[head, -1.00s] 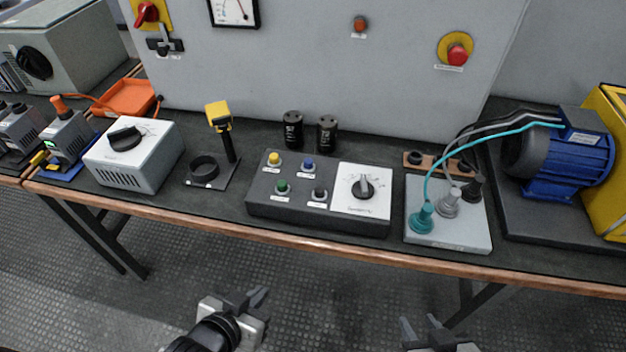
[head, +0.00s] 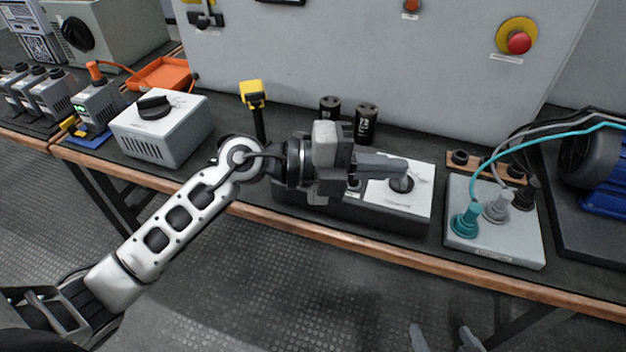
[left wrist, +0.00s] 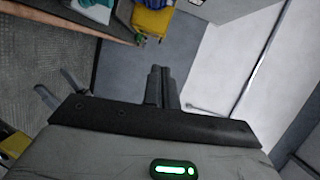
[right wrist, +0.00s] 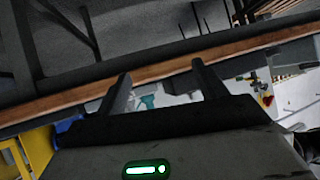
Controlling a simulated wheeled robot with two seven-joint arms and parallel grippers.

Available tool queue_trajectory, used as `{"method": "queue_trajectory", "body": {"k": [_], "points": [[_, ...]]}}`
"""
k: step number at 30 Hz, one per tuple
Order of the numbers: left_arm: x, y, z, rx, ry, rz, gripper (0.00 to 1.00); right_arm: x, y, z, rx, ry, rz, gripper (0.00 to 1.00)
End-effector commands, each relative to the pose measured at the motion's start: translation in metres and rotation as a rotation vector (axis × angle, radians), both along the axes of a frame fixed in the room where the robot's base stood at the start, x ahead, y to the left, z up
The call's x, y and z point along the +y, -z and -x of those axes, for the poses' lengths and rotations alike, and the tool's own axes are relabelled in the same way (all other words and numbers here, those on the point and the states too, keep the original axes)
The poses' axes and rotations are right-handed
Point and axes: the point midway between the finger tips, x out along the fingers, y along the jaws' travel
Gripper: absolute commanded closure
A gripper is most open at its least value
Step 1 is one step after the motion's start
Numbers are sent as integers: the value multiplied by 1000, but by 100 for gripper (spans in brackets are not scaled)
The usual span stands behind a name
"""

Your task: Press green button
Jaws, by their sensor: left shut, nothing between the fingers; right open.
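The dark control box (head: 380,217) stands on the bench with a white dial panel (head: 424,178) at its right end. My left gripper (head: 406,166) is shut and empty. In the head view it lies across the box, its fingers pointing right, with the tips over the dial area. The gripper and wrist hide the button area, so the green button is not visible. The left gripper's closed fingers also show in the left wrist view (left wrist: 160,72). My right gripper (head: 440,334) is open and empty, low in front of the bench; its spread fingers show in the right wrist view (right wrist: 159,75).
Two black cylinders (head: 366,124) stand behind the box. A yellow-topped tool on a stand (head: 253,95) and a grey box with a black knob (head: 162,130) are to the left. A plate with plugs and cables (head: 510,241) is to the right. The wooden bench edge (head: 400,253) runs in front.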

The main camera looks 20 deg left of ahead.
Motion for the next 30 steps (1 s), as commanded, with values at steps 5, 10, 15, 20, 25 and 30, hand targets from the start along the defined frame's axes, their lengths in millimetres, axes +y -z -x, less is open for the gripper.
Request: {"method": "queue_trajectory", "body": {"k": [5,10,15,20,25,30], "points": [[59,42,-59,-131,-118,-654,100,4,17,-1,-20,-1,-29,29],[118,31,-95,-137,-337,-932,100,6,18,-2,-27,-1,-43,29],[142,21,-106,-131,-439,-1016,100,7,17,-2,-30,-2,-48,29],[145,19,-107,-130,-449,-1024,100,7,16,-2,-30,-2,-50,29],[144,20,-107,-131,-447,-1023,100,7,16,-2,-30,-2,-50,29],[144,25,-107,-130,-445,-1022,100,7,19,-2,-31,-2,-48,29]]}}
